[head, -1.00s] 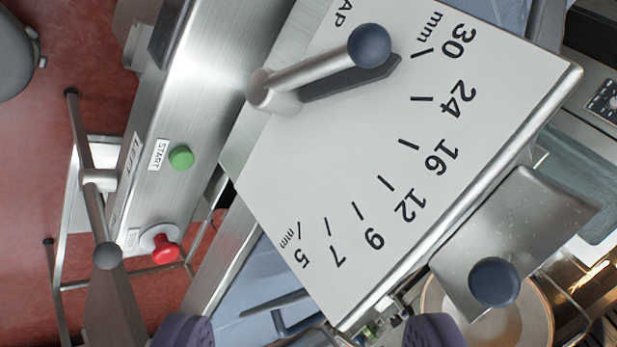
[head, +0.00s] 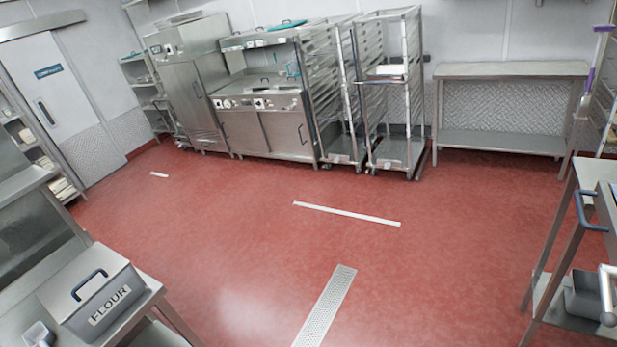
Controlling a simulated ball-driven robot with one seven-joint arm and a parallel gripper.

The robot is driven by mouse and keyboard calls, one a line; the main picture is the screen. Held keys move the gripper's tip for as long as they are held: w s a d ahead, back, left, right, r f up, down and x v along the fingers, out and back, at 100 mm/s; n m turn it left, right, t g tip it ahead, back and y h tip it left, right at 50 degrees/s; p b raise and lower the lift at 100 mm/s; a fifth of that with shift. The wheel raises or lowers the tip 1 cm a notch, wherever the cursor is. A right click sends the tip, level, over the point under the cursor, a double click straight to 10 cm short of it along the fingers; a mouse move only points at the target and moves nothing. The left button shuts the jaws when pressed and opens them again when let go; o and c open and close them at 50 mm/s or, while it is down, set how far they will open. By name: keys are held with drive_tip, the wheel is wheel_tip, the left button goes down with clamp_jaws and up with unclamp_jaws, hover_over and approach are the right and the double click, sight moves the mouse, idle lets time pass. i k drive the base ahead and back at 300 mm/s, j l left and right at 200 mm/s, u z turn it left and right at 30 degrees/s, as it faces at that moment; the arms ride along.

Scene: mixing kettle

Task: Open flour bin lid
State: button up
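The flour bin (head: 98,306) is a grey metal box labelled FLOUR, standing on a steel table at the lower left of the head view. Its lid (head: 78,271) lies shut on top and carries a dark blue arched handle (head: 88,281). My gripper does not show in this view, so whether it is open or shut cannot be seen. The bin is some distance away and nothing touches it.
A scoop (head: 38,336) lies left of the bin. The red floor (head: 230,230) is broadly clear, with a drain grate (head: 328,305). Rack trolleys (head: 397,100), ovens and a steel table (head: 510,110) line the back. Another table (head: 590,185) stands at right.

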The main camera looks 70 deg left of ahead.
sight(69, 289)
drive_tip(key=u, duration=3.45)
drive_tip(key=i+j+z, duration=0.25)
drive_tip(key=i, duration=0.25)
drive_tip(key=i+j+z, duration=0.25)
drive_tip(key=i+j, duration=0.25)
